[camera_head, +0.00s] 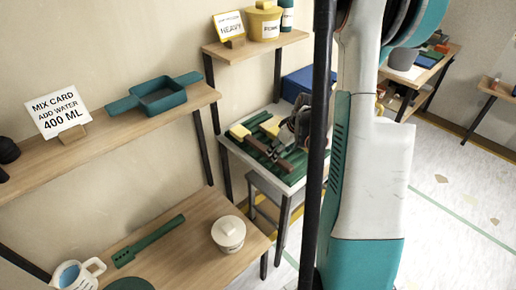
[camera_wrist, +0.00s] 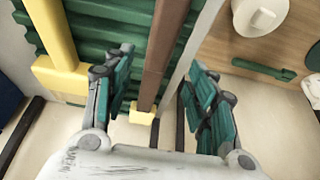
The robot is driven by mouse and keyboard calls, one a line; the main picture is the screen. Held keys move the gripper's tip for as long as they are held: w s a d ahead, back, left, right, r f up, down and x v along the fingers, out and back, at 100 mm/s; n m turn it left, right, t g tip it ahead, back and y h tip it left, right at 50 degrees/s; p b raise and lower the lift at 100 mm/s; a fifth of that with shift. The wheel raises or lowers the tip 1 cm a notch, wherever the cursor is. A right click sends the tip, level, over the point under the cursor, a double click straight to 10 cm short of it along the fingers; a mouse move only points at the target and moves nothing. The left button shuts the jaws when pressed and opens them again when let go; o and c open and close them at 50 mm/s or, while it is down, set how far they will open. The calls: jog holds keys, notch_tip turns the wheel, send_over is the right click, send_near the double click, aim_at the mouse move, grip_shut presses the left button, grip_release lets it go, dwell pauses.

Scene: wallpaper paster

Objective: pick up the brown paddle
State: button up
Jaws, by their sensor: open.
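The brown paddle (camera_wrist: 167,48) shows in the wrist view as a long brown bar with a small yellow end, over a green ribbed surface. My gripper (camera_wrist: 160,62) is open, with one finger on each side of the bar; I cannot tell whether either touches it. In the head view my gripper (camera_head: 291,133) is low over the small table, partly hidden by my arm. A brown handle (camera_head: 256,144) with a yellow block shows there, left of my gripper.
A yellow-headed tool (camera_wrist: 58,72) lies left of my gripper on the green ribbed rack (camera_wrist: 90,25). The small table (camera_head: 232,150) stands beside a wooden shelf with a green spatula (camera_head: 150,240) and a white lidded pot (camera_head: 229,235). A blue box (camera_head: 297,85) is behind.

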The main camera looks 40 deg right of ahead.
aim_at(261, 148)
jog(key=b+x, duration=0.2)
jog(key=x, duration=0.3)
jog(key=shift+d, duration=0.15)
jog(key=shift+f+b, duration=0.2)
jog(key=shift+b, duration=0.25)
dwell(0.4)
jog(key=shift+s, duration=0.1)
jog(key=c, duration=1.1)
